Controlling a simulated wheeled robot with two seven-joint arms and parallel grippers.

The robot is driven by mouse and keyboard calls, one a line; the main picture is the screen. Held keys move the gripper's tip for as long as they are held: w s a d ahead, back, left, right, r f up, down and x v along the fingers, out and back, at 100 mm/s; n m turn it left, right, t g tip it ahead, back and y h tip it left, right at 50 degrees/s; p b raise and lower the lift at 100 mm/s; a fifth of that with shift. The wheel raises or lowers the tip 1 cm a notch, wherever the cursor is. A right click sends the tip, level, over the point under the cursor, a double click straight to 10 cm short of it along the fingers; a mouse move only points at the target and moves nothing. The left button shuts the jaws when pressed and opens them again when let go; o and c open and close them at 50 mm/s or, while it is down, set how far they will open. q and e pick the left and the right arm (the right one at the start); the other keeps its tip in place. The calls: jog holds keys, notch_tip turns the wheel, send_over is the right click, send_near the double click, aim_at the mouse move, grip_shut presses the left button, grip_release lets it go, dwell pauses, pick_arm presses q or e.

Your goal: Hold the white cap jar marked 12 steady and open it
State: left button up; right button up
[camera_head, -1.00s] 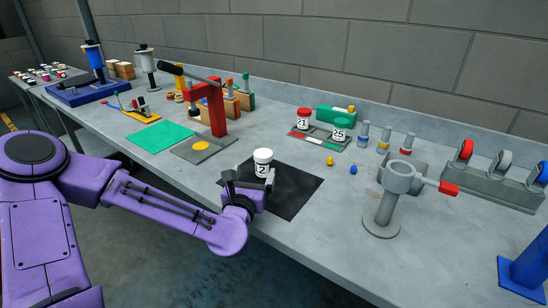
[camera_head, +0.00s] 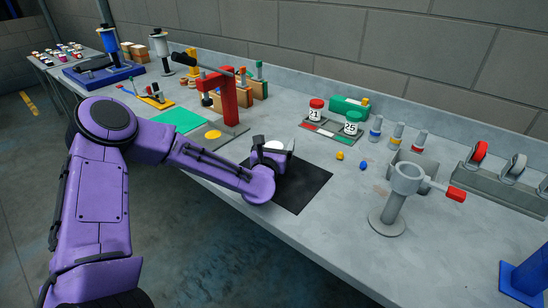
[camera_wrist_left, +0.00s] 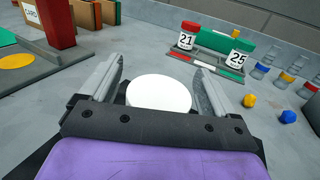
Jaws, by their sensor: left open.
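The white cap jar (camera_head: 274,145) shows only as a bit of white cap in the head view, with my left gripper (camera_head: 272,156) in front of it. Its label and body are hidden. In the left wrist view the round white cap (camera_wrist_left: 160,92) sits between the two fingers of my left gripper (camera_wrist_left: 159,72). The fingers are open, one on each side of the cap, with a gap on the right; whether the left finger touches it is unclear. The jar's place is at the back left of the black mat (camera_head: 303,190). My right gripper is not in view.
A red-capped jar marked 21 (camera_head: 316,110) and a green-capped jar marked 25 (camera_head: 351,124) stand on a tray behind. A grey ring stand (camera_head: 390,207) with a red handle is to the right. A red press (camera_head: 229,100) is to the left. The mat's front is clear.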

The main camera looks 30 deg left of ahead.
pick_arm(q)
jog(key=c, duration=1.2)
jog(key=shift+r+p, duration=0.3)
jog(key=shift+r, duration=0.1)
notch_tip(320, 180, up, 3)
jog(key=shift+r+p, duration=0.15)
jog(key=shift+p, duration=0.8)
jog(key=s+r+p, duration=0.2)
jog(key=r+p, duration=0.1)
jog(key=s+d+r+p, duration=0.1)
jog(key=r, duration=0.1)
jog(key=shift+s+r+p, duration=0.1)
jog(key=shift+s+p, duration=0.2)
jog(key=shift+s, duration=0.05)
jog(key=s+d+r+p, duration=0.2)
jog(key=s+p, duration=0.3)
jog(key=s, duration=0.5)
jog(key=shift+d+r+p, duration=0.15)
jog(key=shift+r+p, duration=0.15)
jog(key=shift+r, duration=0.55)
